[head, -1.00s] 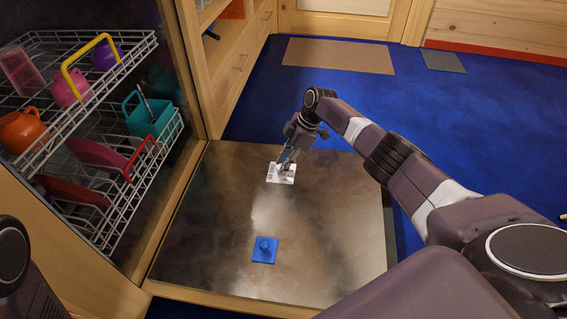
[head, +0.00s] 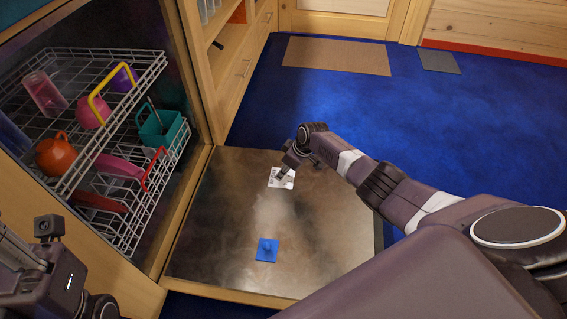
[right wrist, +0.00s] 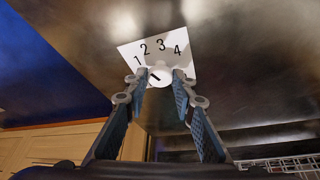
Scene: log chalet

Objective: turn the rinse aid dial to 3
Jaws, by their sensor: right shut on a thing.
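The rinse aid dial (right wrist: 158,77) is a small white knob on a white plate (right wrist: 182,62) printed 1 to 4. Its dark mark slants to the upper left, roughly toward the 1. The plate also shows on the open dishwasher door in the head view (head: 282,184), partly hidden by my right gripper (head: 281,176). In the right wrist view my right gripper (right wrist: 158,82) has one finger on each side of the dial and is shut on it. Part of my left arm's end (head: 45,265) shows at the lower left; its fingers are not clear.
A blue square piece with a raised knob (head: 267,250) sits on the door (head: 220,215) nearer to me. Wooden cabinets (head: 240,70) rise behind.

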